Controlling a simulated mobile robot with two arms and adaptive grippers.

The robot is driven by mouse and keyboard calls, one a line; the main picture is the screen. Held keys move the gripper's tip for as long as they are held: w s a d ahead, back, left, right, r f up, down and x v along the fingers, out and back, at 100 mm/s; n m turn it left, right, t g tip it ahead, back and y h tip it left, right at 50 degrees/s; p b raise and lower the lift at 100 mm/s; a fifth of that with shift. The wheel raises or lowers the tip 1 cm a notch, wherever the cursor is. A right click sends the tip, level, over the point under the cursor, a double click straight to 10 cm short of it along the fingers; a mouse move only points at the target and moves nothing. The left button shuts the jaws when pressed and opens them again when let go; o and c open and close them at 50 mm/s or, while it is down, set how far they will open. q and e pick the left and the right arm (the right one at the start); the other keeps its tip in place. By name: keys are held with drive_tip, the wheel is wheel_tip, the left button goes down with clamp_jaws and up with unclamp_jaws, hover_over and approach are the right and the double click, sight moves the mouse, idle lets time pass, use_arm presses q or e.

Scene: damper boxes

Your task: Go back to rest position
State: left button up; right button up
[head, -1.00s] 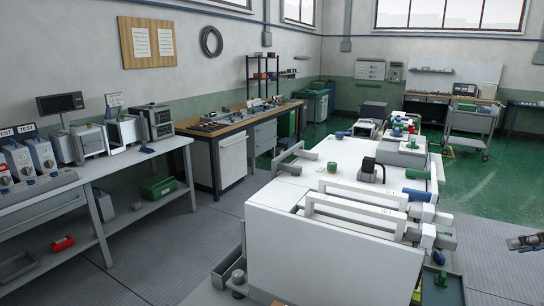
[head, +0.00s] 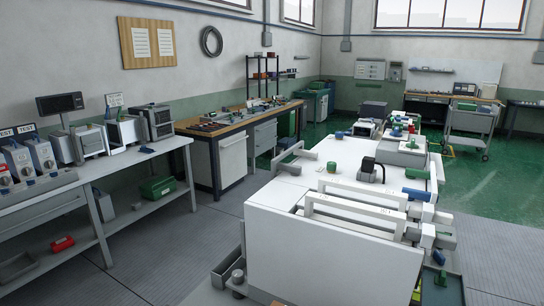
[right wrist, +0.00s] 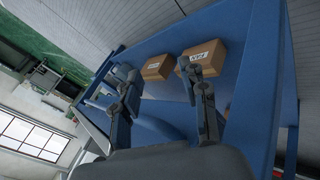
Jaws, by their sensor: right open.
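My right gripper (right wrist: 160,75) shows in the right wrist view, its two dark fingers spread apart with nothing held between them. Beyond the fingers is a blue surface with raised edges (right wrist: 265,70). Two brown cardboard boxes with white labels sit there, one at the left (right wrist: 165,66) and one at the right (right wrist: 218,55). The right finger overlaps the right box in the picture; I cannot tell the distance between them. Neither of my grippers shows in the head view.
In the head view a white-topped workstation (head: 320,245) with grey-ended bars fills the front middle. A long bench with test devices (head: 125,165) runs along the left. A trolley (head: 470,120) stands at the back right. Green floor (head: 490,185) is clear at the right.

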drive_tip(key=s+a+f+m+g+y, duration=0.1)
drive_tip(key=s+a+f, duration=0.3)
drive_tip(key=a, duration=0.6)
drive_tip(key=s+a+f+m+g+y, duration=0.1)
drive_tip(key=s+a+f+m+g, duration=0.1)
drive_tip(key=s+a, duration=0.6)
drive_tip(key=s+a+f+m+g, duration=0.2)
drive_tip(key=s+a+f, duration=0.4)
drive_tip(key=a, duration=0.5)
drive_tip(key=shift+a+f+m+g+y, duration=0.2)
drive_tip(key=shift+a+m+g+y, duration=0.15)
drive_tip(key=shift+g, duration=0.25)
drive_tip(key=shift+d, duration=0.1)
drive_tip(key=shift+c, duration=0.6)
